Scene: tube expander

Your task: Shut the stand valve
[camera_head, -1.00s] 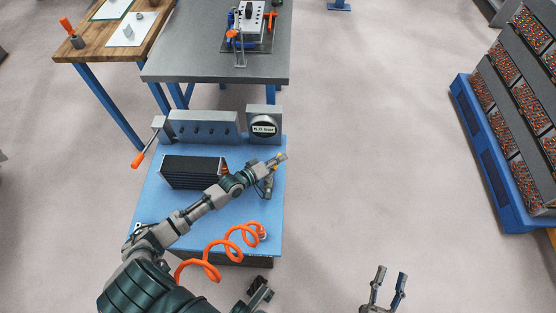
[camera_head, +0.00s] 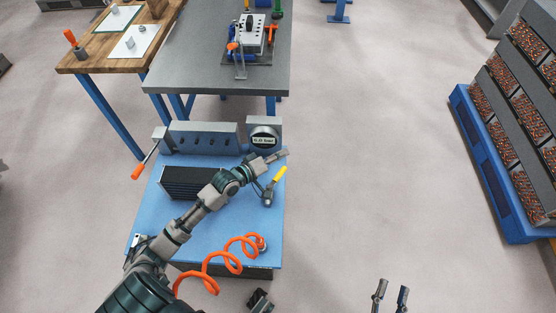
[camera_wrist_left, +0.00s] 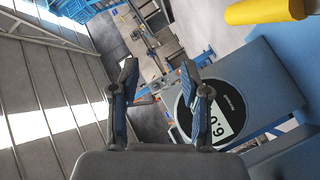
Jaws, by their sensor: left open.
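The stand valve has a grey body (camera_head: 268,194) on the right side of the blue stand top. Its yellow handle (camera_head: 279,175) slants up and to the right; it also shows in the left wrist view (camera_wrist_left: 265,11), cut off at the top right. My left gripper (camera_head: 283,154) is open and empty, just beyond the handle and in front of the gauge. In the left wrist view its two fingers (camera_wrist_left: 158,85) are apart with nothing between them. My right gripper (camera_head: 390,294) shows at the bottom edge, fingers apart, empty and away from the stand.
The round gauge (camera_head: 264,139) stands at the stand's back right; in the left wrist view (camera_wrist_left: 215,110) it reads 6.0. A black finned block (camera_head: 190,182) and an orange coiled hose (camera_head: 232,252) are on the stand.

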